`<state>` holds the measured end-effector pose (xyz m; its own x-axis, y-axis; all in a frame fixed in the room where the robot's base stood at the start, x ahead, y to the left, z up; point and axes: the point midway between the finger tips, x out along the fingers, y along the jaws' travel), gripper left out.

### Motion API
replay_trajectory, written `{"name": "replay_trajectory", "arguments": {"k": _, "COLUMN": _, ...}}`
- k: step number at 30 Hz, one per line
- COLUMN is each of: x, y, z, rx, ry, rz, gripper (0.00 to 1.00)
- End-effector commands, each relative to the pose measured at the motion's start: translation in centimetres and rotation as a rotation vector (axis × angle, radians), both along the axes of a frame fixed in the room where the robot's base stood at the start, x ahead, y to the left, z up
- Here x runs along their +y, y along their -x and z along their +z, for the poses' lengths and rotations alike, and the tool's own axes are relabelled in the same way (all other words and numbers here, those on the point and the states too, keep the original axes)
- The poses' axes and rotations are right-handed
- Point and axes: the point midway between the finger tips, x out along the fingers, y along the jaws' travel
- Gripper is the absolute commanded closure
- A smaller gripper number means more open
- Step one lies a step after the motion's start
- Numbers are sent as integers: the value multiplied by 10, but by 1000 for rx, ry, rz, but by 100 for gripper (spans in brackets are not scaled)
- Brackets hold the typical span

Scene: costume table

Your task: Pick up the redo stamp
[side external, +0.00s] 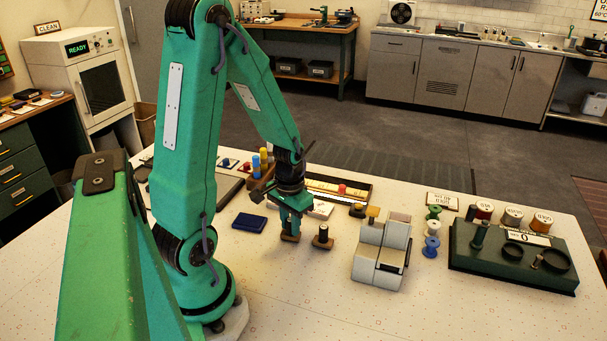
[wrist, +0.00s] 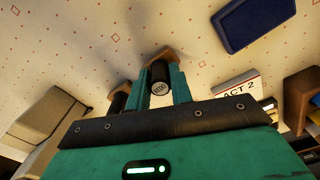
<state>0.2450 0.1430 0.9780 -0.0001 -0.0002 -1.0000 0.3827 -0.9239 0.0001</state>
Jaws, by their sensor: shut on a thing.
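My gripper (side external: 290,222) is shut on a stamp with a black round handle (wrist: 159,88) and a wooden base (side external: 290,238). In the wrist view the handle stands upright between my two teal fingers (wrist: 163,84). White lettering on its top is too small to read surely. The base is at or just above the tabletop; I cannot tell if it touches. A second dark-handled stamp (side external: 323,238) stands just right of my gripper in the side view. In the wrist view it is partly hidden at the left (wrist: 118,100).
A blue pad (side external: 249,222) lies left of my gripper. A grey block-shaped machine (side external: 383,252) stands to the right, with thread spools (side external: 432,228) and a dark green tray (side external: 500,262) beyond. A wooden rack (side external: 261,182) is behind. The table's front is clear.

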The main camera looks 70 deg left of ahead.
Motion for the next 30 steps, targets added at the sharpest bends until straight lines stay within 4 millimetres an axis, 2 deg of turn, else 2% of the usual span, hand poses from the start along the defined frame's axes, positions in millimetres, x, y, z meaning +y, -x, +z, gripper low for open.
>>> {"name": "replay_trajectory", "arguments": {"k": 8, "x": 0, "y": -1, "z": 18, "rx": -4, "ry": -2, "rz": 0, "gripper": 100}}
{"name": "replay_trajectory", "arguments": {"k": 14, "x": 1, "y": -1, "z": 38, "rx": -5, "ry": -3, "rz": 0, "gripper": 100}}
{"name": "replay_trajectory", "arguments": {"k": 30, "x": -76, "y": 0, "z": 83, "rx": -4, "ry": -2, "rz": -7, "gripper": 100}}
